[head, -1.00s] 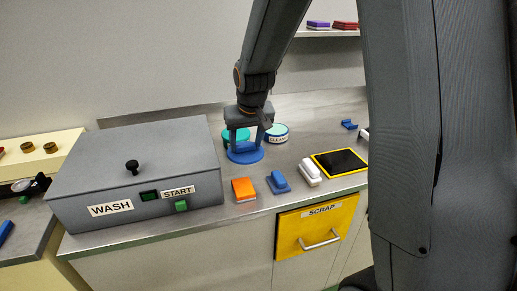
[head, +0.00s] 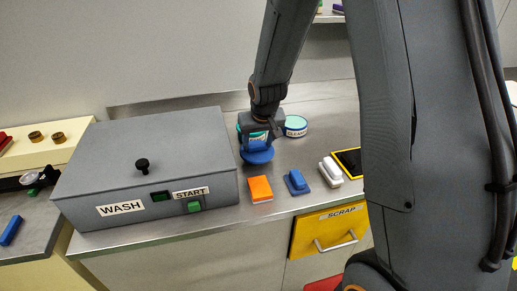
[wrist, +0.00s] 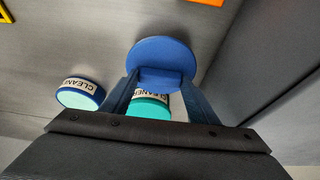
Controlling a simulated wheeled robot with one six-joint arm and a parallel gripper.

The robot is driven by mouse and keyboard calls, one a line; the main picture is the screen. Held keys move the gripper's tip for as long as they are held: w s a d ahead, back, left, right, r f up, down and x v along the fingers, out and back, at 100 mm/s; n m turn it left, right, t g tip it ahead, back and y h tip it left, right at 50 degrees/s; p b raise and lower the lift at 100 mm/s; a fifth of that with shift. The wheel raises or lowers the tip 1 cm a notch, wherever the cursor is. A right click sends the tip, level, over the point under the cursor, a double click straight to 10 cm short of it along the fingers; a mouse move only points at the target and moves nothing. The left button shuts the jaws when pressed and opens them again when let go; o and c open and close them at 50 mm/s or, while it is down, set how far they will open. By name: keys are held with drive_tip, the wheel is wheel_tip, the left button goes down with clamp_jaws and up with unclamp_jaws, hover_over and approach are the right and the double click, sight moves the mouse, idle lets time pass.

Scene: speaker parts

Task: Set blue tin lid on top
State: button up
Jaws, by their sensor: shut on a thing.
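The blue lid (head: 257,157) is a round disc. My gripper (head: 257,146) is shut on it, and its grip part is partly hidden by the fingers. In the wrist view the lid (wrist: 160,62) spans the space between my fingertips (wrist: 160,82). I cannot tell if it touches the counter. The blue tin (head: 296,127) stands to the right, behind the lid, with a white label and a pale mint top. It shows at the left in the wrist view (wrist: 80,94). A teal tin (wrist: 150,107) with a CLEANER label is partly hidden behind the lid and fingers.
The grey WASH box (head: 145,165) stands close on the left. Orange (head: 260,189), blue (head: 297,183) and white (head: 331,172) blocks lie along the counter front. A yellow-edged black pad (head: 348,161) is at the right, partly hidden by my arm.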

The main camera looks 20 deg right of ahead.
sight(258, 149)
drive_tip(key=shift+f, duration=1.45)
drive_tip(key=o, duration=1)
drive_tip(key=shift+f, duration=0.1)
drive_tip(key=shift+o, duration=0.2)
drive_tip(key=b+v, duration=0.2)
drive_tip(key=v, duration=1)
drive_tip(key=s+d+f+g, duration=0.1)
drive_tip(key=s+f+g, duration=0.1)
drive_tip(key=s, duration=0.8)
drive_tip(key=s+f+g, duration=0.2)
drive_tip(key=s, duration=0.7)
drive_tip(key=shift+s+d+f, duration=0.3)
drive_tip(key=shift+s+d, duration=0.05)
drive_tip(key=shift+s, duration=0.05)
